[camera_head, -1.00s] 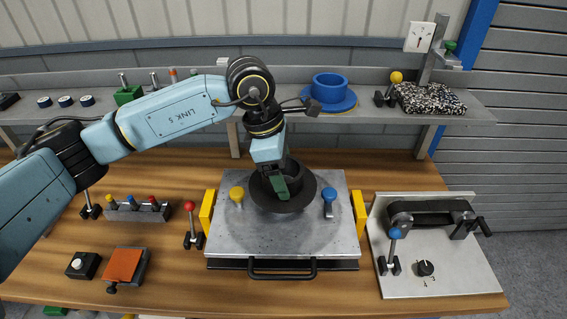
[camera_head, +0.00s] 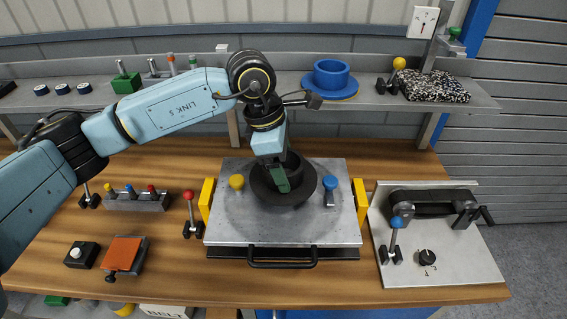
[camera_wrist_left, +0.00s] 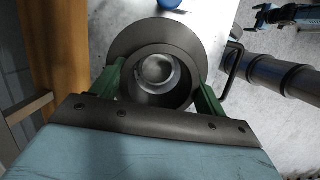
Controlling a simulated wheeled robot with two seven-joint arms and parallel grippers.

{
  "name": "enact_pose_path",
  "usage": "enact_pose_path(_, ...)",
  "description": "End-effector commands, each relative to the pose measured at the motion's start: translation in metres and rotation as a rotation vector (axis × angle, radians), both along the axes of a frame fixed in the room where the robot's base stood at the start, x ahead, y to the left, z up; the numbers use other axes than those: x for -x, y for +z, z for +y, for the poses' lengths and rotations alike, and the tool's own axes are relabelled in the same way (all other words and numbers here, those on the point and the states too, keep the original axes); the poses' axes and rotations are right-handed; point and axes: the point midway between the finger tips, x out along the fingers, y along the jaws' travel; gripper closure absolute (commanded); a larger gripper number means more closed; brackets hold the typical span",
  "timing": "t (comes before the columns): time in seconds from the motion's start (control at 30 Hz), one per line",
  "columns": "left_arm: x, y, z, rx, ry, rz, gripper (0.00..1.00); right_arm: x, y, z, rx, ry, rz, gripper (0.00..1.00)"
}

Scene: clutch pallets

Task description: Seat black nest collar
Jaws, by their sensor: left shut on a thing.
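The black nest collar (camera_head: 306,184), a dark flanged ring, is at the middle of the grey metal plate (camera_head: 236,222) in the head view. My left gripper (camera_head: 281,184) has its green fingers down at the collar. In the left wrist view the green fingers (camera_wrist_left: 157,88) are on opposite sides of the collar's upright ring, and the wide flange (camera_wrist_left: 125,42) spreads beyond them. A round silvery part (camera_wrist_left: 158,70) shows inside the ring. The underside of the flange is hidden, so I cannot tell whether it touches the plate.
Yellow blocks (camera_head: 207,200) flank the plate, with a yellow knob (camera_head: 236,182) and a blue knob (camera_head: 330,185) on it. A blue flanged collar (camera_head: 331,77) stands on the back shelf. A belt unit (camera_head: 432,262) is at the right.

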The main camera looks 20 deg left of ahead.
Motion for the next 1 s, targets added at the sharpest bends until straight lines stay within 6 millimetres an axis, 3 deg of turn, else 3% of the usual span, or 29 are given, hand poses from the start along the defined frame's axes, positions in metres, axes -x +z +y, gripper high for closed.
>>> enact_pose_path(1.0, -0.0006, 0.0013, -0.0004, 0.001, 0.000, -0.003, 0.57, -0.0003, -0.0062, -0.0002, 0.000, -0.001, 0.000, 0.05)
